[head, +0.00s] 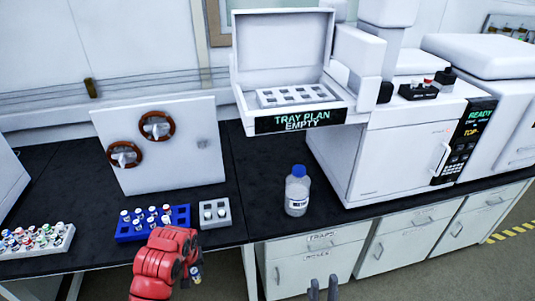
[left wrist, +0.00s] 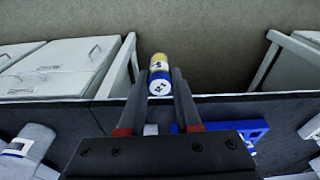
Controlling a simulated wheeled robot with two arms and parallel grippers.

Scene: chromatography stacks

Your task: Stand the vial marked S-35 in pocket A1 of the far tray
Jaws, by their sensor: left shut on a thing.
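My left gripper (head: 190,270) is low, in front of the bench edge, below the blue rack. In the left wrist view the left gripper (left wrist: 160,84) is shut on a small vial (left wrist: 160,66) with a yellowish end, a blue band and a white face with dark marks. Its full marking is too small to read; the vial also shows in the head view (head: 196,274). The far tray (head: 297,97) is pale with two rows of dark, empty-looking pockets, inside an open-lidded housing. My right gripper (head: 322,290) shows two separated fingers at the bottom edge, empty.
A white rack (head: 50,243) of coloured-cap vials is at left.

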